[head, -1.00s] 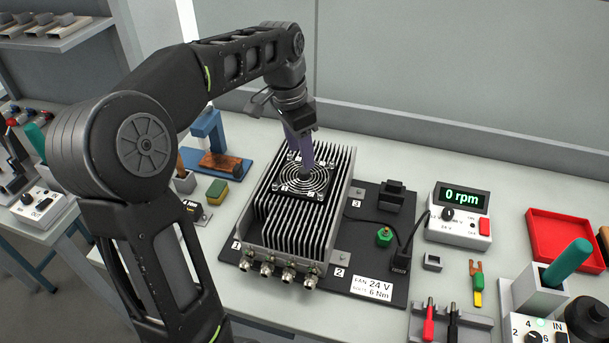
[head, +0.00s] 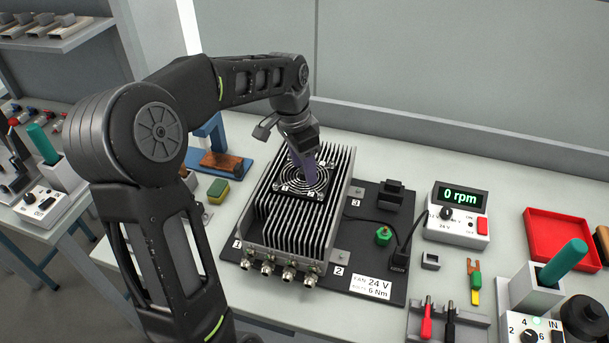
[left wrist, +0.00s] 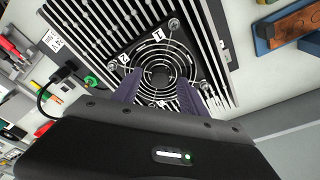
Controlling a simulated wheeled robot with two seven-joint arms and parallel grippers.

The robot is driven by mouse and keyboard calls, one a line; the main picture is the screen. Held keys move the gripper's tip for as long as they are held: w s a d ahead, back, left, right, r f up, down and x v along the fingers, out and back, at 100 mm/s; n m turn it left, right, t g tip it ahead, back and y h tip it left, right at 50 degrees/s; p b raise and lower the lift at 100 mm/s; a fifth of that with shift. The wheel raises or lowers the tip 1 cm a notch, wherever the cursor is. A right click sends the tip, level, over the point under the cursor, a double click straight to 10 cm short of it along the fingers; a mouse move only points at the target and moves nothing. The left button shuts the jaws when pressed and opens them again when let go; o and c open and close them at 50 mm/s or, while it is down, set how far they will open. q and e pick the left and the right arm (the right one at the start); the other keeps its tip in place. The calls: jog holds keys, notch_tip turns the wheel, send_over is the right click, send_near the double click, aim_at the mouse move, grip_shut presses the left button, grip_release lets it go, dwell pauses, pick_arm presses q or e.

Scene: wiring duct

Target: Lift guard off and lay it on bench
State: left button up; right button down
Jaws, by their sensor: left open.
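My left gripper (head: 303,172) is over the guard, pointing down, with purple fingers. In the left wrist view the fingers (left wrist: 158,92) are spread apart, one on each side of the guard's centre, with nothing held. Whether the tips touch the guard I cannot tell. My right gripper is not in view.
A 0 rpm meter (head: 457,216), a red tray (head: 565,238) and a tool holder stand to the right. Some bare bench (head: 480,150) lies at the back.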

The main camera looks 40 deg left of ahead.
pick_arm(q)
grip_shut()
dwell(0.4)
jog(key=shift+r, duration=0.15)
notch_tip(320, 180, up, 10)
jog(key=b, duration=0.1)
dwell(0.4)
dwell(0.6)
jog(key=shift+r+p, duration=1.85)
jog(key=shift+r, duration=0.05)
